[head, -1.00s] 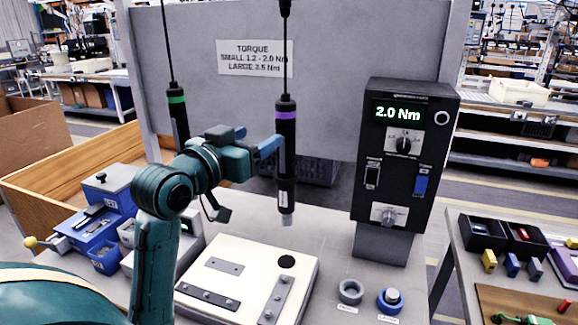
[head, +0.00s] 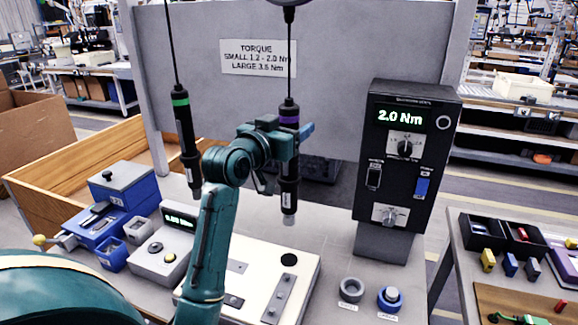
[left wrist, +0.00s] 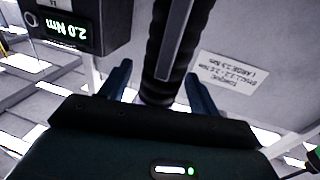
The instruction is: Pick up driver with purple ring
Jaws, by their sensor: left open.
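The driver with the purple ring (head: 289,182) hangs upright from a cable above the work plate. Its purple ring shows near the top of its black body. My left gripper (head: 298,135) is at the driver just below the ring, and one blue finger shows on the driver's right side. In the left wrist view the driver (left wrist: 172,45) stands between the two spread fingers of my left gripper (left wrist: 160,90), with gaps on both sides. The driver with the green ring (head: 186,140) hangs to the left. My right gripper is not in view.
The torque control box (head: 405,160) reading 2.0 Nm stands to the right. A pale work plate (head: 300,262) with metal strips lies below, partly behind my arm. Blue bins (head: 125,190) sit at left. Two round holders (head: 351,289) sit at front right.

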